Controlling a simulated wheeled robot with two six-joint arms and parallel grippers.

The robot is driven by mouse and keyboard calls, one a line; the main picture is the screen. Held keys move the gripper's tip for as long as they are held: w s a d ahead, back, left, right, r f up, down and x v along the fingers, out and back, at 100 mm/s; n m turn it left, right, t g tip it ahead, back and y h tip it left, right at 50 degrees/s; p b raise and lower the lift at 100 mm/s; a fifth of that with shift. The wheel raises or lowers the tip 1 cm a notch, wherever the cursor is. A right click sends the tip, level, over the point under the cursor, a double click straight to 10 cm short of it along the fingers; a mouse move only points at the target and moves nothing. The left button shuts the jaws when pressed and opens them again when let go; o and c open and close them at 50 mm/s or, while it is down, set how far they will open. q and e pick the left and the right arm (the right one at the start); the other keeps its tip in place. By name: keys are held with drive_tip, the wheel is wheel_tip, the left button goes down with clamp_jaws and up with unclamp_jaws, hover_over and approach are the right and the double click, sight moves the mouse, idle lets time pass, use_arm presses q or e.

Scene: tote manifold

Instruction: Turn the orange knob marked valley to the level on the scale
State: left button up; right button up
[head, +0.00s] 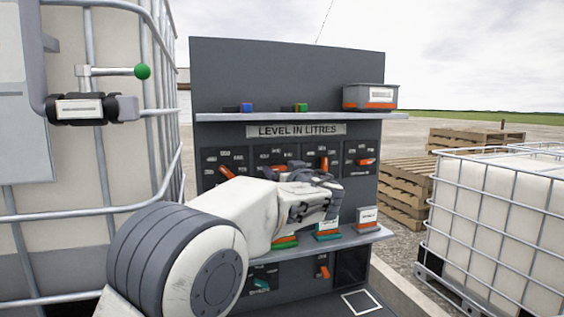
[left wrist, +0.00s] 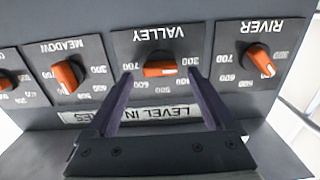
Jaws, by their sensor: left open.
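The orange valley knob (left wrist: 160,69) sits on a dark plate (left wrist: 160,51) marked VALLEY, upside down in the left wrist view, with litre numbers around it. The knob lies roughly level across the picture; which end points I cannot tell. My left gripper (left wrist: 160,74) is open, with one finger on each side of the knob; contact is not clear. In the head view the left gripper (head: 303,172) is in front of the panel and partly covers the row of knobs. The valley knob (head: 272,168) shows just past it. My right gripper is not in view.
The river knob (left wrist: 258,59) and meadow knob (left wrist: 66,77) flank the valley plate. A LEVEL IN LITRES sign (head: 296,130) and a shelf (head: 290,117) with a grey box (head: 370,96) are above. A lower shelf (head: 350,240) holds small labelled items. Caged tanks stand either side.

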use_arm(q)
drive_tip(key=shift+w+a, duration=0.2)
drive_tip(key=shift+w, duration=0.35)
